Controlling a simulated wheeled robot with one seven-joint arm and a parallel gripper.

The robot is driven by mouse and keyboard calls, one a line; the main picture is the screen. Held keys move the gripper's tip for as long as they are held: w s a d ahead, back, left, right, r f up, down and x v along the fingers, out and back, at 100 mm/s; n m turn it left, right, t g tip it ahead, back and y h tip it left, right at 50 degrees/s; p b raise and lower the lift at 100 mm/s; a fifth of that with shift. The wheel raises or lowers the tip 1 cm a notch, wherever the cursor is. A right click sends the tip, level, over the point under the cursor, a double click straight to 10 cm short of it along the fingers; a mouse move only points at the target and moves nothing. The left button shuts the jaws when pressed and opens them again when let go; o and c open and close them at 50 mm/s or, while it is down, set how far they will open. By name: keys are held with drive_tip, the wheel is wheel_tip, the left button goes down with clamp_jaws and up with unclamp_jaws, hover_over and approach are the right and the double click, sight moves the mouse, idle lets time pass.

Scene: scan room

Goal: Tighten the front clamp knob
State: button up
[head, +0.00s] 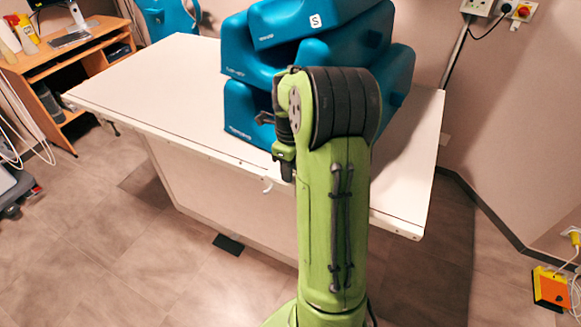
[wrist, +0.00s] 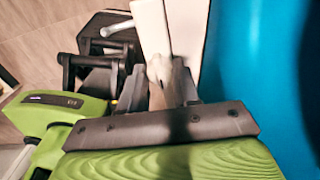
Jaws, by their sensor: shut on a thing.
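The front clamp knob looks like a small pale piece at the table's front edge; in the wrist view, the pale knob (wrist: 160,69) sits between my dark fingers. My gripper (wrist: 172,82) is shut on it. In the head view my gripper (head: 287,174) points down at the front edge of the white table (head: 165,88), below the blue blocks. A small white lever (head: 268,186) shows on that edge just left of it. My arm hides part of the edge, and I cannot tell how tight the knob is.
Large blue blocks (head: 238,55) are stacked on the table right behind my gripper; one blue side (wrist: 265,70) fills the right of the wrist view. A wooden desk (head: 60,62) stands at far left. An orange box (head: 551,289) with cables lies at right. Floor in front is mostly clear.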

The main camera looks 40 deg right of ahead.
drive_tip(key=o, duration=1.1)
drive_tip(key=shift+c, duration=0.2)
wheel_tip(320, 180, up, 16)
drive_tip(key=p, duration=0.5)
drive_tip(key=shift+f, duration=0.15)
